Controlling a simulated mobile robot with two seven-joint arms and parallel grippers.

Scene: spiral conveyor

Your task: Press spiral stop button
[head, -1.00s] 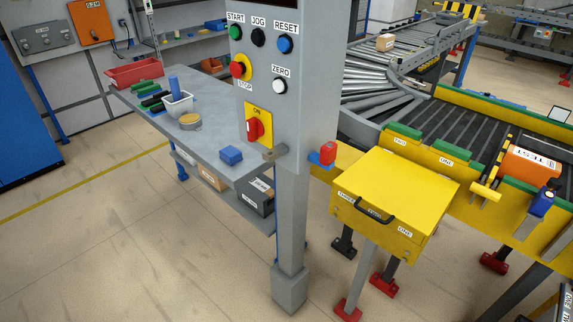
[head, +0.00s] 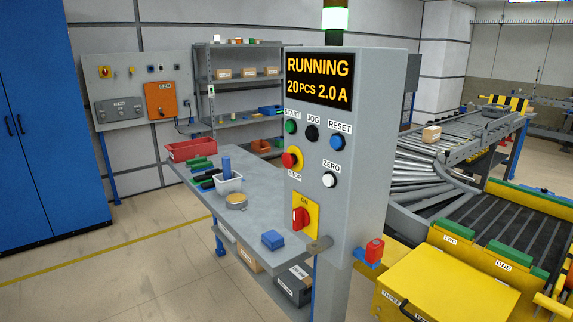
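The red stop button (head: 289,160) sits on a yellow surround on the front of the grey control panel (head: 345,215), with the label STOP (head: 295,176) below it. The green start button (head: 291,127) is above it, and the black jog (head: 312,133), blue reset (head: 337,143) and white zero (head: 329,180) buttons are nearby. The display (head: 319,80) reads RUNNING, 20 PCS, 2.0 A. The light on top (head: 335,19) glows green-white. A red rotary switch (head: 300,218) on a yellow plate is marked ON. Neither of my grippers shows in the head view.
A grey workbench (head: 262,222) with a red bin, white tub and blue block stands left of the panel. A yellow box (head: 450,290) and roller conveyor (head: 425,160) are at the right. A blue cabinet (head: 45,130) stands far left. Open floor (head: 130,285) lies at lower left.

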